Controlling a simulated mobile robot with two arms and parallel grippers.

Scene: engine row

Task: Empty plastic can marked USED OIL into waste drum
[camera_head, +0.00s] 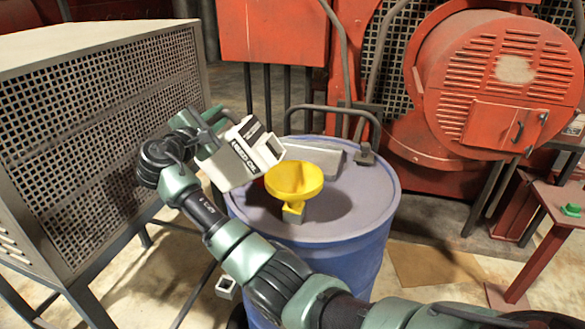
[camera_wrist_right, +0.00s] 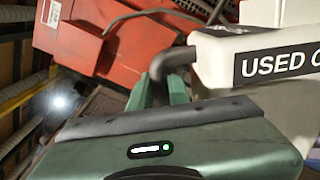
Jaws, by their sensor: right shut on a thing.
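The white plastic can (camera_head: 228,166) with the black USED OIL label is held tilted above the left part of the blue waste drum (camera_head: 345,262). A yellow funnel (camera_head: 294,178) stands on the drum's lid, just right of the can. I see no stream of liquid. My right gripper (camera_head: 208,128) is shut on the can at its upper left side. In the right wrist view the fingers (camera_wrist_right: 163,88) are at the can's dark handle (camera_wrist_right: 172,62), and the can (camera_wrist_right: 215,70) is partly cut off by the frame's edge. My left gripper is not in view.
A grey mesh-sided cabinet (camera_head: 90,130) stands close on the left. A grey flat lid piece (camera_head: 315,158) and a dark bar handle (camera_head: 335,108) are at the drum's back. Red engine machinery (camera_head: 490,85) stands behind. A red stand (camera_head: 550,205) is at the right.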

